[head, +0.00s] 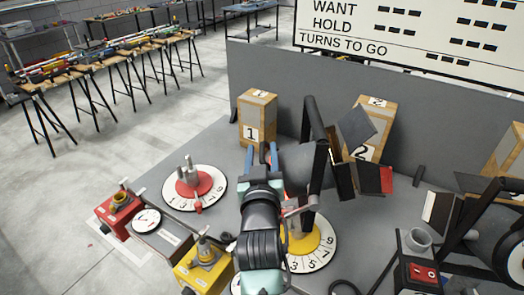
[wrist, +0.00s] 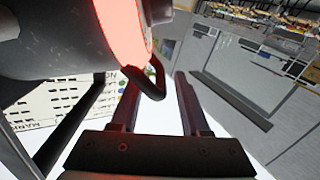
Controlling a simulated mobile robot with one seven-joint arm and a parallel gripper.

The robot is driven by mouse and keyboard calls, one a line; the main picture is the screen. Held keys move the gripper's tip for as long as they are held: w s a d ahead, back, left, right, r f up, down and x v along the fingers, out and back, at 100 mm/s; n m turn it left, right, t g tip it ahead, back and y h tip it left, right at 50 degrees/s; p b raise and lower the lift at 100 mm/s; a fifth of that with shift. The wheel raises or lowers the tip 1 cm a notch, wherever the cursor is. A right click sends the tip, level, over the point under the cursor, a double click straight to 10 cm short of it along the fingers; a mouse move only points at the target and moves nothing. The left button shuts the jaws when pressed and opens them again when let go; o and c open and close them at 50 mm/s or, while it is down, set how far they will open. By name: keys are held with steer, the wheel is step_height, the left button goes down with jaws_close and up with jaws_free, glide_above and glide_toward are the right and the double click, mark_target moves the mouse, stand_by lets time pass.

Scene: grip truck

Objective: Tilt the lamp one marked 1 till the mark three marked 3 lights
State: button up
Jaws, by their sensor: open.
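A dark lamp (head: 298,165) with open flaps stands in the middle of the head view, above a yellow-centred number dial (head: 325,245). I cannot read a 1 on it. In the wrist view the lamp body (wrist: 50,35) fills the upper left, with a glowing red rim. A dark loop handle (wrist: 158,78) sticks out from it. My gripper (head: 262,152) is at the lamp's left side. In the wrist view my gripper (wrist: 155,76) is open, with the loop's end between or just beyond its fingertips. A box at the right edge (head: 503,152) may be mark three; its number is unreadable.
Boxes marked 1 (head: 257,125) and 2 (head: 376,120) stand at the back of the grey table. A red-centred dial (head: 187,188) is left. A second lamp (head: 505,235) and a red switch box (head: 417,277) are right. A board (head: 400,30) reads WANT, HOLD, TURNS TO GO.

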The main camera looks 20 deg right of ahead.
jaws_close()
stand_by(1.5)
